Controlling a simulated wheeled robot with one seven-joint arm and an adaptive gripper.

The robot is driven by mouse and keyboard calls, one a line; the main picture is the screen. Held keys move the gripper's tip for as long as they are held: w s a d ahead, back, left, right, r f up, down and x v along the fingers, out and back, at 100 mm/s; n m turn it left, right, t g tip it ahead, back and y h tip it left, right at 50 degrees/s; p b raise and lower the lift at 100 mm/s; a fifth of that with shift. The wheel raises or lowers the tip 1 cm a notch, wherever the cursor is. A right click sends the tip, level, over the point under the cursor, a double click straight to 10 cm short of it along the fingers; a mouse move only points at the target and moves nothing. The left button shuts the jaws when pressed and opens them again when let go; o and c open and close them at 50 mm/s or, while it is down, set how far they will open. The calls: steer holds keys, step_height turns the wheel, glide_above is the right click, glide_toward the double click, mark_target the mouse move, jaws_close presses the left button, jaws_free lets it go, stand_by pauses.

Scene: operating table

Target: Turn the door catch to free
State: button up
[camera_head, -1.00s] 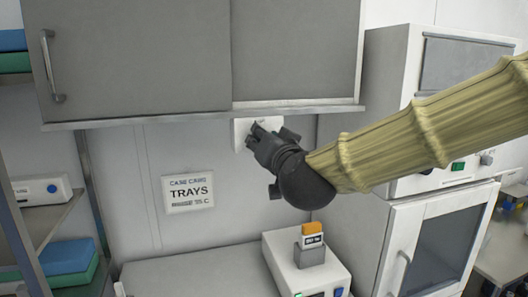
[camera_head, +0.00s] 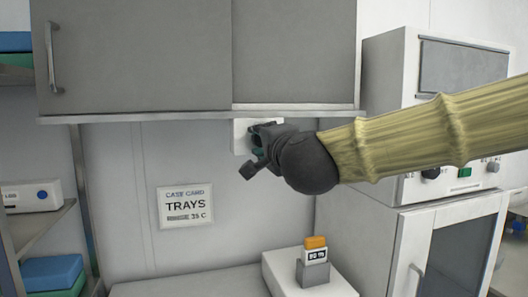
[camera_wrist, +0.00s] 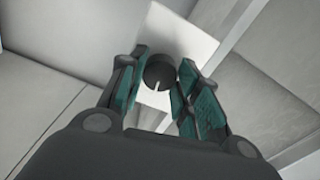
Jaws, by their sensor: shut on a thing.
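The door catch is a round dark knob (camera_wrist: 159,72) with a pale line on its face, set on a white square plate (camera_wrist: 180,40). In the head view the plate (camera_head: 240,135) sits on the wall just under the grey cabinet, and my gripper hides the knob. My gripper (camera_wrist: 160,82) has its teal-padded fingers on either side of the knob, shut on it. In the head view my gripper (camera_head: 262,140) is at the plate, with my arm reaching in from the right.
The grey wall cabinet (camera_head: 135,60) hangs directly above my gripper. A TRAYS sign (camera_head: 186,207) is on the wall at lower left. A white box (camera_head: 285,275) with an orange-topped item (camera_head: 315,250) stands below. A white cabinet unit (camera_head: 385,110) stands at right.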

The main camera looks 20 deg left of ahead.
steer(key=shift+m+b, duration=0.7)
steer(key=shift+m, duration=0.4)
steer(key=o, duration=1.1)
steer(key=shift+c, duration=0.2)
steer(key=v, duration=1.2)
